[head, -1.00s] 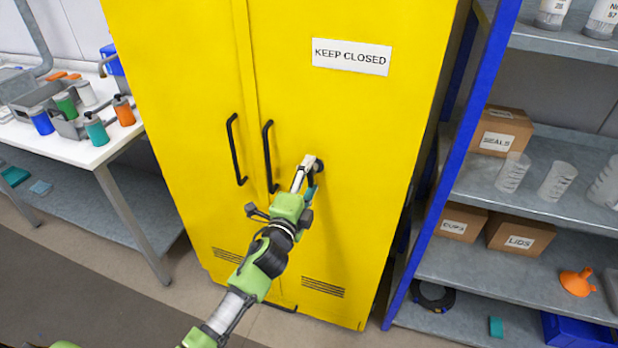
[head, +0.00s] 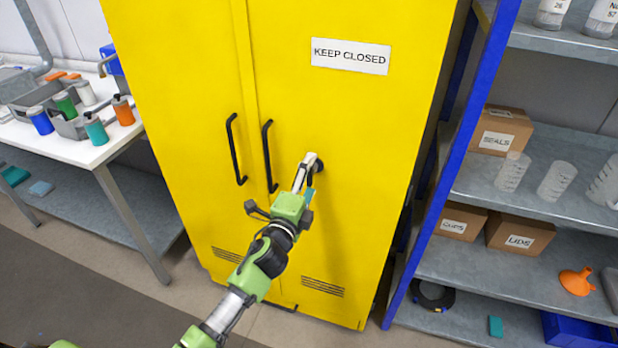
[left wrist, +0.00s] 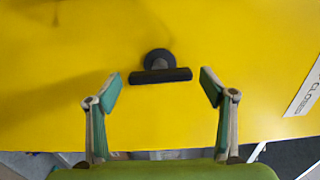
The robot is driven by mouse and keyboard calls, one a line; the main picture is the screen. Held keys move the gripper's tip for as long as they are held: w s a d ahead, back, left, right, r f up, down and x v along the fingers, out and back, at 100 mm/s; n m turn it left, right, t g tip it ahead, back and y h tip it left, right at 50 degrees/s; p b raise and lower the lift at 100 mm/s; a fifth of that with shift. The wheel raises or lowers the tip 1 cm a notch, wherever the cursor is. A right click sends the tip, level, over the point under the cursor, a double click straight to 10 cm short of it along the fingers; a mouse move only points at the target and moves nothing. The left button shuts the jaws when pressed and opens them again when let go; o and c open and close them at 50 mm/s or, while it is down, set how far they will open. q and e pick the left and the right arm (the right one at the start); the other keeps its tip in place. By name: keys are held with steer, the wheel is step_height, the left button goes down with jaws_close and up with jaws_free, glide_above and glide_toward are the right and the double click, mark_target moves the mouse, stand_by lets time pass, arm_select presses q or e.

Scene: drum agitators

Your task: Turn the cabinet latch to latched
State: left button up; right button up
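The yellow cabinet (head: 350,125) stands upright with its doors shut. Its black latch, partly hidden behind my gripper in the head view (head: 320,166), is on the right door. In the left wrist view the latch (left wrist: 160,75) is a straight bar on a round base, lying across the picture. My left gripper (head: 309,172) is at the latch. In the left wrist view its fingers (left wrist: 161,88) are spread wide, one beyond each end of the bar, with gaps between. It holds nothing. My right gripper is not in view.
Two black door handles (head: 268,157) stand left of the latch. A "KEEP CLOSED" sign (head: 350,56) is above it. A blue-posted shelf (head: 450,160) with boxes and cups stands close on the right. A white bench (head: 75,150) with bottles is on the left.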

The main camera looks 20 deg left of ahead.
arm_select(q)
steer(key=s, duration=1.2)
steer(key=shift+a, duration=0.25)
steer(key=s+a+f+n+g, duration=0.1)
steer(key=s+f+n+g, duration=0.2)
steer(key=f, duration=0.9)
steer(key=s+f+n+g, duration=0.2)
steer(key=s+f, duration=0.3)
steer(key=f, duration=0.7)
steer(key=s+a+f+n+g, duration=0.1)
steer(key=s+f+n+g, duration=0.15)
steer(key=f, duration=0.95)
steer(key=s+f+n+g, duration=0.3)
steer(key=s+f, duration=0.4)
steer(key=s, duration=0.5)
steer(key=s+a+f+n+g, duration=0.1)
steer(key=s+f+n+g, duration=0.1)
steer(key=s+f, duration=0.5)
steer(key=s+f+n+g, duration=0.3)
steer(key=s+f, duration=0.4)
steer(key=s, duration=1)
steer(key=shift+s+a+f+n+g+y, duration=0.3)
steer(key=shift+s+f+n+g, duration=0.1)
steer(key=shift+g, duration=0.35)
